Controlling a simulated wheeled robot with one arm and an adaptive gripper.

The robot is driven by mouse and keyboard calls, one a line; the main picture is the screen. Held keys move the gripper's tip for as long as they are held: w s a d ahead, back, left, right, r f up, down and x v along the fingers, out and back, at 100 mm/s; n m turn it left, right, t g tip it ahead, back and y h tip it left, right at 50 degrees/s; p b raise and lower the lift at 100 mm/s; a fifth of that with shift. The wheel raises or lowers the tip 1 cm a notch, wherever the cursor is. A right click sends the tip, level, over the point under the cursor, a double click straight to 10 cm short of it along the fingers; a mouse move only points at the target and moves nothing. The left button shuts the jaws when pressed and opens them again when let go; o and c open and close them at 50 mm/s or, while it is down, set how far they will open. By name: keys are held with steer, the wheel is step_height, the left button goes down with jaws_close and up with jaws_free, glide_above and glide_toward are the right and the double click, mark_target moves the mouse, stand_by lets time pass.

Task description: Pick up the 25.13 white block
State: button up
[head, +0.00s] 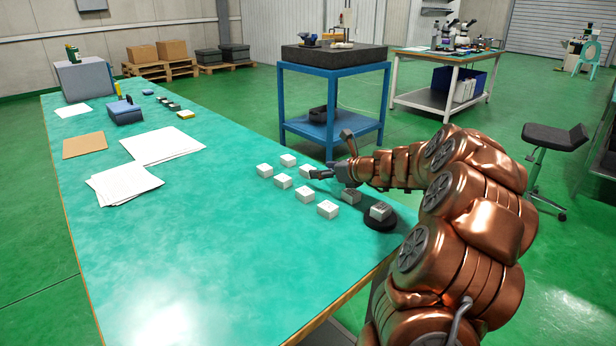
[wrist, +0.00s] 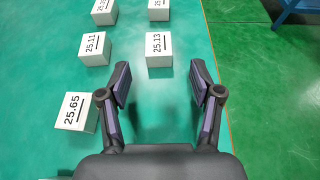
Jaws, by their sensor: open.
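The 25.13 white block (wrist: 159,50) lies label up in the wrist view, just beyond my fingertips and roughly in line with the gap between them. In the head view it seems to be the small white block (head: 305,171) just left of my gripper. My gripper (wrist: 158,72) is open and empty, with bare teal table between its fingers. In the head view my gripper (head: 331,155) is over the table's right part, and its own parts hide some of the table behind it.
Block 25.11 (wrist: 94,48) lies left of 25.13, and block 25.65 (wrist: 75,111) sits close beside my left finger. Two more blocks lie beyond. A block on a black disc (head: 379,222) stands near the right table edge. Papers (head: 125,184) lie left; the table's front is clear.

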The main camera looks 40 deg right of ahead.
mark_target(310, 169)
steer(key=shift+r+b+x, duration=0.1)
steer(key=shift+b+x, duration=0.25)
steer(key=shift+x, duration=1.35)
steer(key=shift+r+b+x, duration=0.15)
steer(key=shift+b+x, duration=0.2)
steer(key=shift+x, duration=1.4)
steer(key=shift+w, duration=0.1)
steer(key=shift+c, duration=0.2)
jaws_close()
